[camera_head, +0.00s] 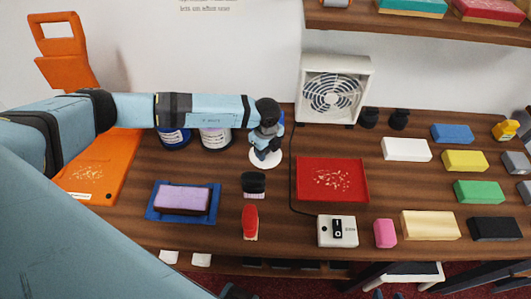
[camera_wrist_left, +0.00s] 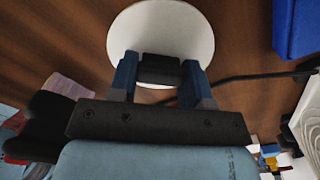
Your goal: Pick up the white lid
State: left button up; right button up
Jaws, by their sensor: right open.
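The white lid (camera_head: 258,161) is a round disc at the middle of the counter, below the left gripper in the head view. In the left wrist view the lid (camera_wrist_left: 165,25) fills the top middle, with a dark block-like knob (camera_wrist_left: 160,70) on it. My left gripper (camera_head: 266,146) points down at the lid. Its blue fingers (camera_wrist_left: 160,80) stand on both sides of the knob, and I see no gap between them and it. The fingers hide part of the lid. I cannot tell whether the lid touches the counter. My right gripper does not show in either view.
A brush (camera_head: 253,184), a red tray (camera_head: 333,180) and a white fan (camera_head: 335,90) are around the lid. A thin cable runs beside it. Several coloured blocks lie at the right, and a purple block (camera_head: 182,198) lies front left.

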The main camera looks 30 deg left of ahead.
pick_arm(q)
jog(key=shift+c, duration=0.7)
